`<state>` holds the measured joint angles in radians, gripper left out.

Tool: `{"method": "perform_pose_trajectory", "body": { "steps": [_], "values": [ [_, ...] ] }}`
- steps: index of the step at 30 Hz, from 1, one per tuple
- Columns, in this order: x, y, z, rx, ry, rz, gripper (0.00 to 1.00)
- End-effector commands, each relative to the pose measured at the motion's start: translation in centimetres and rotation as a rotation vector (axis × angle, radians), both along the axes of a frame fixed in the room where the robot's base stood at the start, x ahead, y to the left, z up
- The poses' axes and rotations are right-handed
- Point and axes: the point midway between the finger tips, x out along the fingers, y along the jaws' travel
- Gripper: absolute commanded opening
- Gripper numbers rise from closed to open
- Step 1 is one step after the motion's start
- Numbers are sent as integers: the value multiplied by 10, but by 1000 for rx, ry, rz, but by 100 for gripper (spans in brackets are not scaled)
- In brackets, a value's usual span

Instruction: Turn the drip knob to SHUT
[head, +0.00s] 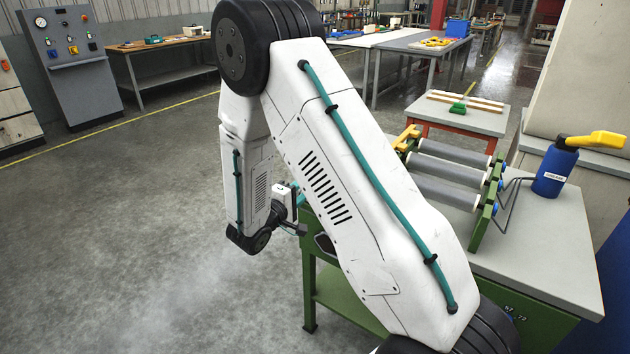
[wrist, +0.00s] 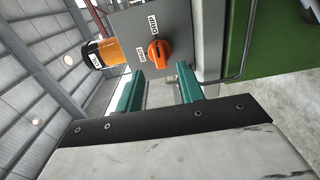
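In the wrist view, the orange drip knob (wrist: 160,54) sits on a grey panel (wrist: 182,22). A white label above it appears to read DRIP (wrist: 152,24). A smaller label on its left (wrist: 141,56) is too small to read surely. The knob's ridge runs roughly up and down in the picture; its exact pointing is hard to tell. My gripper (wrist: 163,84) is open, its two teal fingers apart with nothing between them. The knob is just beyond the fingertips, roughly in line with the gap. In the head view, my arm hides the knob and most of the gripper.
An amber cylinder with a black band (wrist: 106,53) juts from the panel's left. A grey bent rod (wrist: 240,50) and a green frame (wrist: 285,45) lie to the right. In the head view, grey rollers (head: 445,182) and a blue bottle (head: 555,172) stand on the green bench; the floor left is clear.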

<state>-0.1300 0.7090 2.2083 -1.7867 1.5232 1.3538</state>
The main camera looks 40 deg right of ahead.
Motion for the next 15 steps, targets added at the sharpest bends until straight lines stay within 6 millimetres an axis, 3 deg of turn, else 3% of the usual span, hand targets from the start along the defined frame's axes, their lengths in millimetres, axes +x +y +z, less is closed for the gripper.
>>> {"method": "perform_pose_trajectory", "body": {
  "steps": [6, 15],
  "values": [
    [11, -36, 0, 0, 2, -5, 38],
    [19, -56, 0, 0, 2, -3, 38]
  ]
}}
